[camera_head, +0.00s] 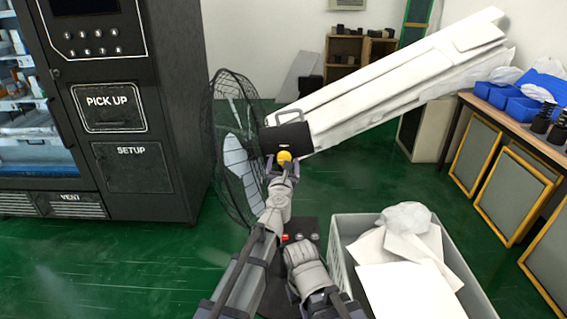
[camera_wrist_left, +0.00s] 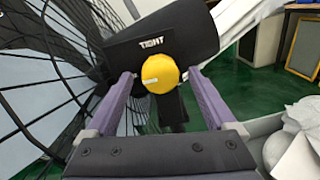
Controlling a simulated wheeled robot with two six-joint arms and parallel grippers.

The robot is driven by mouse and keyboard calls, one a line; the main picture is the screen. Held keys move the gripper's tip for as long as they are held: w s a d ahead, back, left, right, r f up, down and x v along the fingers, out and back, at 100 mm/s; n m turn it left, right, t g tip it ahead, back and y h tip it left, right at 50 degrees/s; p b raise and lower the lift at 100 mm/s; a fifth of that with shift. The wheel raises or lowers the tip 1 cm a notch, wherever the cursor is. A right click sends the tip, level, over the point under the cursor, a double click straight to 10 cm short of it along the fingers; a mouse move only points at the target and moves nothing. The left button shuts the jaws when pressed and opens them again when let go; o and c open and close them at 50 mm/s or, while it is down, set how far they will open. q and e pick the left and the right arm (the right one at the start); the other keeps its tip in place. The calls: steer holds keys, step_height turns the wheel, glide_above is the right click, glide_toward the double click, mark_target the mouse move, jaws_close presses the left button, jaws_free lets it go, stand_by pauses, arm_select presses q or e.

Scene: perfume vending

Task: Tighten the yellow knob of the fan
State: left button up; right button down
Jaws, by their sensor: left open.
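In the left wrist view the round knob (camera_wrist_left: 160,73) is in the middle, below the word "TIGHT" on the black housing (camera_wrist_left: 190,25). My left gripper (camera_head: 283,166) is at the knob from the near side. In the left wrist view its two purple fingers (camera_wrist_left: 160,82) are apart, one on each side of the knob, with visible gaps. The fan's black wire cage (camera_head: 230,115) is left of the housing. My right gripper is not visible.
A black vending machine (camera_head: 165,100) stands left of the fan. A grey crate (camera_head: 341,262) with white packing is at the lower right. Long white pieces (camera_head: 400,75) extend behind the housing to the upper right. A table (camera_head: 500,122) with blue bins is at right. Green floor is open between.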

arm_select(q)
steer(key=shift+w, duration=0.2)
steer(key=c, duration=1.4)
steer(key=shift+m, duration=0.3)
steer(key=m, duration=0.4)
steer(key=shift+r+p, duration=0.1)
steer(key=shift+p, duration=0.25)
steer(key=shift+d+m+g+y+p, duration=0.1)
steer(key=shift+m+g+y+p, duration=0.3)
steer(key=shift+m, duration=5.9)
